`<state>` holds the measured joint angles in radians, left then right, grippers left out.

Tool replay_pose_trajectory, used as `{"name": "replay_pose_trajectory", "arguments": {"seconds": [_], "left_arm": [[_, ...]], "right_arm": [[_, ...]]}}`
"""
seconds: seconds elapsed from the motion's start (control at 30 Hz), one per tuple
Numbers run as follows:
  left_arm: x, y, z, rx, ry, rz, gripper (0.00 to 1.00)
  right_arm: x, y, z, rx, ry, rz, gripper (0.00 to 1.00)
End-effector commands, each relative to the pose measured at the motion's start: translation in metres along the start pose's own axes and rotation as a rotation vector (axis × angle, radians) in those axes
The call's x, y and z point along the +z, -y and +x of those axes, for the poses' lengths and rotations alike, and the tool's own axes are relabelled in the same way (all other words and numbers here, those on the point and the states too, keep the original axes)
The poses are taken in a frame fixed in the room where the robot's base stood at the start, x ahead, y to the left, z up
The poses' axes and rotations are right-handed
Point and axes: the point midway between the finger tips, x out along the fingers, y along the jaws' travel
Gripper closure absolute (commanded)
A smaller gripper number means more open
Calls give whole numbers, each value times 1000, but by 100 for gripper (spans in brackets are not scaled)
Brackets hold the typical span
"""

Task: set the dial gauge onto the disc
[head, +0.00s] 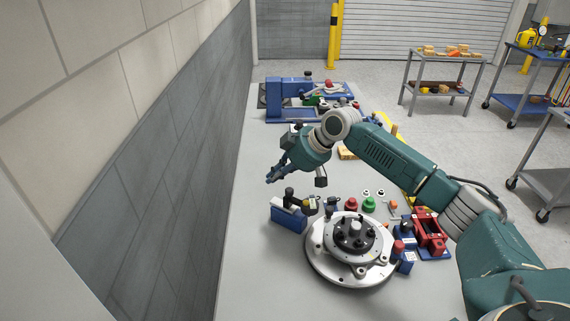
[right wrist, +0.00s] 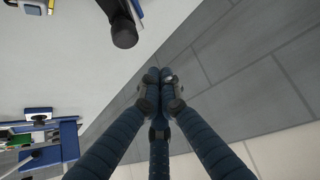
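The silver disc (head: 321,268), round and with a dark hub at its centre, lies on the bench in the head view. Just left behind it stands a blue block with a pale top (head: 288,219) and a black knobbed part (head: 290,194); this may be the dial gauge, but no dial face shows. My right gripper (head: 270,179) is in the air above and behind that part, clear of the disc. In the right wrist view its fingers (right wrist: 160,77) meet at the tips, with nothing visible between them. A black round knob (right wrist: 124,33) shows beyond them, apart. My left gripper is not in view.
A grey wall (head: 165,200) runs close along the bench's left side. Red and green knobbed parts (head: 369,204) and a red fixture (head: 430,236) stand behind and right of the disc. A blue machine (head: 290,98) is at the far end. The bench's front left is clear.

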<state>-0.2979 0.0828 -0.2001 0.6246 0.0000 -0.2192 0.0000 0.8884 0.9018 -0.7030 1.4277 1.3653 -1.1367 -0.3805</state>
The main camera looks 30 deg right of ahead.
Motion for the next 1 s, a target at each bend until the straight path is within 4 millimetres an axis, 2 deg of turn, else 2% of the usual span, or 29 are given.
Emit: {"name": "replay_pose_trajectory", "arguments": {"seconds": [0.1, 0.2, 0.4, 0.83, 1.0], "left_arm": [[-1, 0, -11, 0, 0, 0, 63], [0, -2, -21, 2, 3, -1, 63], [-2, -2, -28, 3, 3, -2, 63], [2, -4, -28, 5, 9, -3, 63], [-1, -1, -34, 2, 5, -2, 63]], "right_arm": [[-2, 1, 23, -2, 1, 1, 100], [15, -2, 6, 4, 5, 0, 100], [30, -1, -3, 2, 3, 0, 100], [33, 0, -4, 1, 1, 0, 100], [46, 2, -15, 0, 4, 2, 100]]}}
